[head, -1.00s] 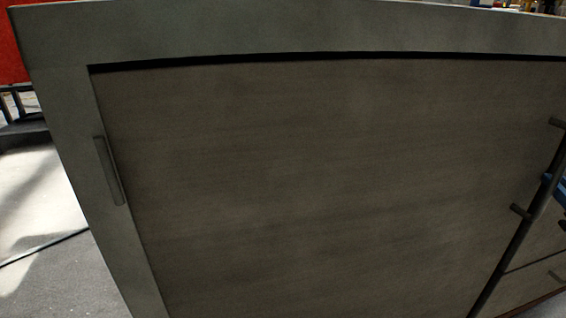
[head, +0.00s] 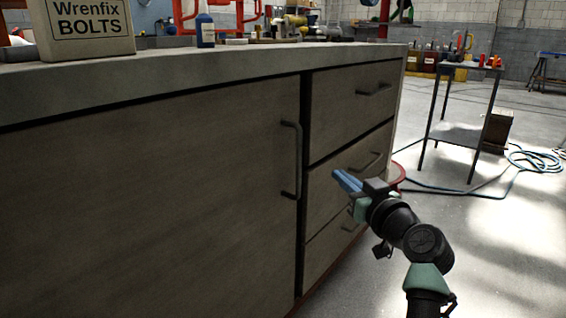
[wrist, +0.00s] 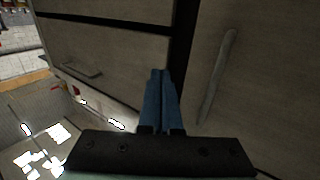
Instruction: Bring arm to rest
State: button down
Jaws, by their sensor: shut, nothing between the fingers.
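My gripper (head: 345,180) has blue fingers and is at the lower right of the head view, in front of the lower drawers of a grey-brown cabinet. In the wrist view its fingers (wrist: 161,98) are shut together with nothing between them. They point toward the cabinet front, near the dark gap between the drawers and the door. My gripper appears apart from the cabinet, though the exact distance is hard to tell.
The cabinet door (head: 150,200) has a vertical handle (head: 291,160); drawers (head: 350,105) stand to its right. A bolts box (head: 88,28) and a blue bottle (head: 205,28) stand on top. A small table (head: 468,70) and a blue hose (head: 535,158) are at right, with open floor around.

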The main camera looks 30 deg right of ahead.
jog(key=s, duration=0.1)
jog(key=s+d+p, duration=0.1)
jog(key=s, duration=0.1)
jog(key=s+d, duration=0.1)
jog(key=s, duration=0.1)
jog(key=shift+s, duration=0.15)
jog(key=w+a+r+n+t+p, duration=0.3)
jog(key=a+r+p, duration=0.7)
jog(key=a+r, duration=1.65)
jog(key=s+a+r+m+t+y+p, duration=0.1)
jog(key=s+a+r+t+y+p, duration=0.2)
jog(key=s+a+r, duration=0.65)
jog(key=s+a+r+t+p, duration=0.45)
jog(key=s+r, duration=0.25)
jog(key=r, duration=0.6)
notch_tip(320, 180, up, 37)
jog(key=p, duration=3.6)
jog(key=shift+g+p, duration=0.35)
jog(key=shift+g, duration=0.1)
jog(key=shift+a+f, duration=0.1)
